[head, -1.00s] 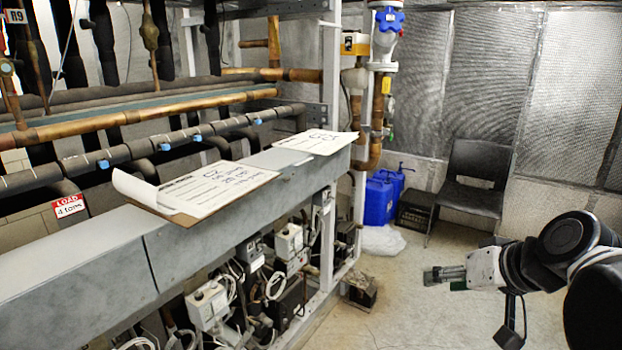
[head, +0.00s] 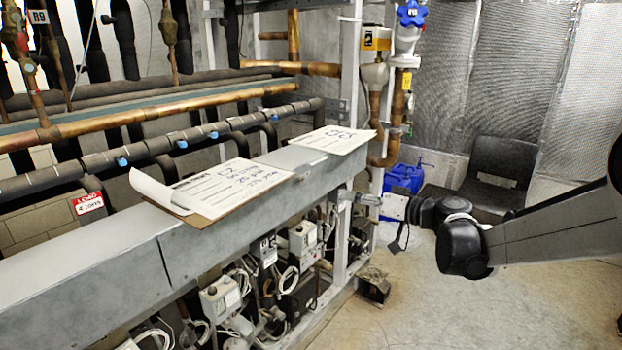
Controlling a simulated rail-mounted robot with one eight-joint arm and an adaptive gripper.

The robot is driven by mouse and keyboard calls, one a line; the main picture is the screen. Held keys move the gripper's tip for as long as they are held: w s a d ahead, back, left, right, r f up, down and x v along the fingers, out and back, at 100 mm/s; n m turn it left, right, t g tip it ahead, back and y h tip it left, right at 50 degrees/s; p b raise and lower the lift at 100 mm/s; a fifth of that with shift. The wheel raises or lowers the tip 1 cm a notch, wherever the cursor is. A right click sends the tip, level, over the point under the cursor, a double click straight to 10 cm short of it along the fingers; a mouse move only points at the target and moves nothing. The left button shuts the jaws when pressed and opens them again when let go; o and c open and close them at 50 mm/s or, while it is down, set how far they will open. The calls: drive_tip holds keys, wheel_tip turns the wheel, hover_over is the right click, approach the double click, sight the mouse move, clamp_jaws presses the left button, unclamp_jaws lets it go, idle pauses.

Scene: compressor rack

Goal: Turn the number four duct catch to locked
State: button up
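The long grey duct (head: 100,264) runs from the lower left towards the back centre, with papers lying on its top. I cannot make out a numbered catch on it. My gripper (head: 348,196) reaches in from the right, close to the far end of the duct, in front of the rack's upright. Its fingers are small and seen side-on, so I cannot tell whether they are open, touching or holding anything.
A clipboard with paper (head: 222,190) and another sheet (head: 333,139) lie on the duct. Wired control boxes (head: 220,298) sit below it. Blue containers (head: 402,178) and a dark chair (head: 492,175) stand behind my arm. The floor at the lower right is clear.

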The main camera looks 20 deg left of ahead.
sight(303, 180)
drive_tip(key=shift+n+y, duration=0.4)
drive_tip(key=shift+y, duration=0.5)
drive_tip(key=x, duration=0.5)
drive_tip(key=p+x, duration=0.1)
drive_tip(key=x, duration=0.5)
drive_tip(key=w+f+x, duration=0.1)
drive_tip(key=x, duration=0.5)
drive_tip(key=shift+f+p, duration=0.1)
drive_tip(key=shift+p, duration=0.3)
drive_tip(key=shift+c, duration=0.3)
clamp_jaws()
